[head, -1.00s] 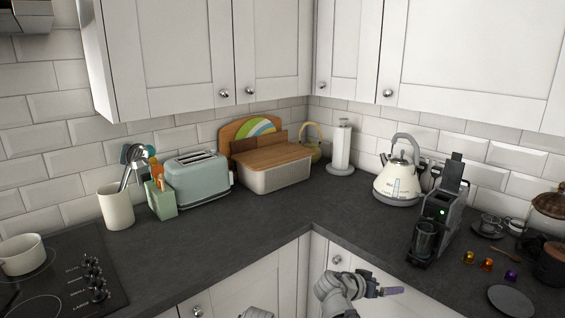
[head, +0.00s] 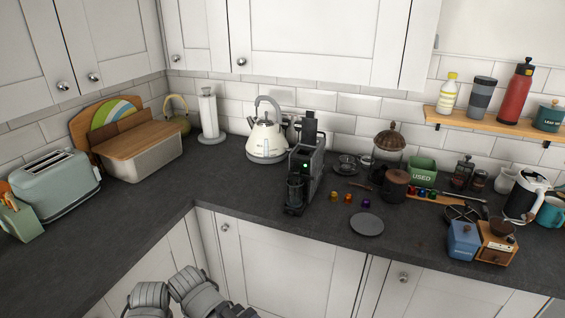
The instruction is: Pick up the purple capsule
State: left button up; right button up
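The purple capsule (head: 366,203) is a small dark purple pod on the dark worktop, just above the round grey plate (head: 367,224). My grey arm parts show at the bottom edge, left of centre, well away from the capsules. A piece of my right gripper (head: 234,312) seems to show at the bottom edge. Its fingertips are cut off, so its opening cannot be told. My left gripper is out of the picture.
The black coffee machine (head: 306,172) stands left of the capsules. A dark canister (head: 395,186) and a wooden tray (head: 440,199) with several capsules are to the right.

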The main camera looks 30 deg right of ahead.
aim_at(365, 203)
jog(key=z, duration=1.65)
